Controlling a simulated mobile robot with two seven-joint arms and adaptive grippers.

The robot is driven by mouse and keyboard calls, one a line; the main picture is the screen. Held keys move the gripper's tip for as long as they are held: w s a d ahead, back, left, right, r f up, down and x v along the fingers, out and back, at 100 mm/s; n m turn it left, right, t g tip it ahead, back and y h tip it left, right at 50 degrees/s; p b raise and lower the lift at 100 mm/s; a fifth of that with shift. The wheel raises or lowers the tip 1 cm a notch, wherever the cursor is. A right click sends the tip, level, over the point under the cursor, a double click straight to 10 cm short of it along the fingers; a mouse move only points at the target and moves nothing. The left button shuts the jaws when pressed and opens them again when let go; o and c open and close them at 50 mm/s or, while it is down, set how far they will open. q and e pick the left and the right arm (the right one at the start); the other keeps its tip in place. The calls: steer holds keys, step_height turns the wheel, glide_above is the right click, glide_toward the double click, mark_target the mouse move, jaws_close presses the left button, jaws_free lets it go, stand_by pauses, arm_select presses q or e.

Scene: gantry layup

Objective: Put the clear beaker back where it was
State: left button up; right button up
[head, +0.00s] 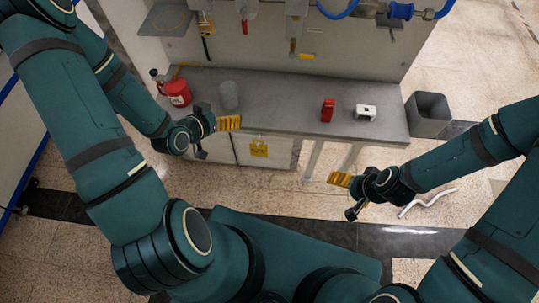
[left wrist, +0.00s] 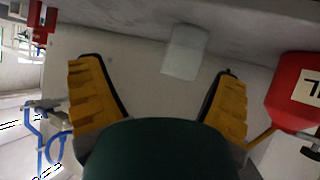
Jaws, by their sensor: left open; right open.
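The clear beaker (head: 229,95) stands upright on the grey bench (head: 285,100), towards its left end. In the left wrist view the pale, see-through beaker (left wrist: 185,52) shows ahead of the fingers, in line with the gap between them and apart from them. My left gripper (head: 229,123) is open and empty at the bench's front edge, just in front of the beaker; its spread yellow fingers fill the left wrist view (left wrist: 160,92). My right gripper (head: 340,180) is open and empty in front of the bench, over the floor. No mark for the beaker's earlier place can be made out.
A red can (head: 178,93) stands left of the beaker, and also shows in the left wrist view (left wrist: 297,90). A red block (head: 327,110) and a white device (head: 366,113) sit further right. The bench between beaker and red block is clear. A grey bin (head: 428,115) stands right of it.

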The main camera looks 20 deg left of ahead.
arm_select(q)
steer(key=s+d+f+n+g, duration=0.1)
steer(key=s+d+f+g, duration=0.2)
steer(key=d, duration=0.6)
steer(key=s+d+f+n+g+h, duration=0.1)
steer(key=s+d+f+g, duration=0.2)
steer(key=d, duration=0.7)
step_height(320, 180, down, 2)
steer(key=g, duration=0.3)
steer(key=shift+f+n, duration=0.25)
steer(key=shift+n, duration=0.15)
steer(key=shift+s+f, duration=0.1)
step_height(320, 180, down, 9)
steer(key=b, duration=0.8)
steer(key=shift+s+d+g, duration=0.2)
steer(key=shift+d+g, duration=0.05)
steer(key=shift+g, duration=0.05)
steer(key=shift+r, duration=0.2)
